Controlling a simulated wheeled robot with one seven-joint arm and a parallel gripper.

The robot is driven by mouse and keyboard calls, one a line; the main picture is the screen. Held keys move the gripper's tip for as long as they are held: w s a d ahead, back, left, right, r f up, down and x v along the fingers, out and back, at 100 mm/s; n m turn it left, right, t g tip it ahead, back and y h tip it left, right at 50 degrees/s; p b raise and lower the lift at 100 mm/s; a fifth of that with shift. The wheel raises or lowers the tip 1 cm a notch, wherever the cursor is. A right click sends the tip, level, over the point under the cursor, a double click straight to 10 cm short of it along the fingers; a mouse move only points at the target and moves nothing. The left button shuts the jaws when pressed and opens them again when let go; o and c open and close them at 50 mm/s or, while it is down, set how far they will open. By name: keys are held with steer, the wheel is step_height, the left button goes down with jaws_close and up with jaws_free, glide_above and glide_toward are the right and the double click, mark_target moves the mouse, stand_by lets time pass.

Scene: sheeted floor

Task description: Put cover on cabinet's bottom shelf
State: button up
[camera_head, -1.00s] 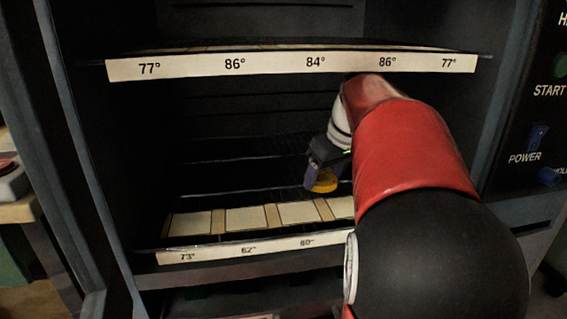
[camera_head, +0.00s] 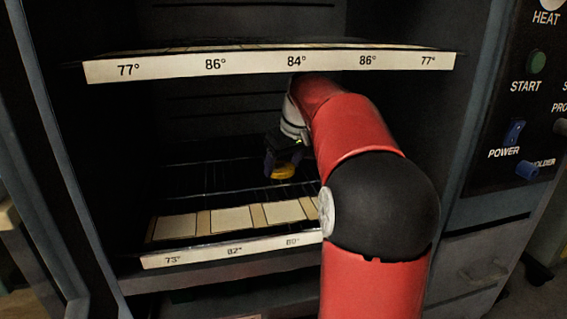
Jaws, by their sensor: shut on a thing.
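The cover looks like a small yellow round piece (camera_head: 284,171). My gripper (camera_head: 283,163) is shut on it, inside the cabinet (camera_head: 66,160) and over the back part of the bottom shelf (camera_head: 190,250). The bottom shelf is a dark wire rack with pale square panels along its front and a white temperature strip on its edge. I cannot tell whether the cover touches the rack. My red and black arm hides the right part of the bottom shelf.
An upper shelf (camera_head: 270,66) with a white temperature strip runs above my forearm. The cabinet's side walls bound the space. A control panel (camera_head: 520,110) with buttons and knobs is on the right. The left part of the bottom shelf is free.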

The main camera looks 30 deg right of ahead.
steer(key=o, duration=1.1)
steer(key=shift+f, duration=0.1)
steer(key=shift+o, duration=0.2)
steer(key=shift+r, duration=0.25)
steer(key=v, duration=0.2)
steer(key=shift+s+r+p, duration=0.1)
steer(key=shift+r+p, duration=0.15)
steer(key=shift+p, duration=0.15)
steer(key=s, duration=0.4)
steer(key=s+d, duration=0.1)
steer(key=s, duration=0.7)
steer(key=shift+s+d+b, duration=0.15)
steer(key=shift+d+b, duration=0.05)
steer(key=shift+b, duration=0.15)
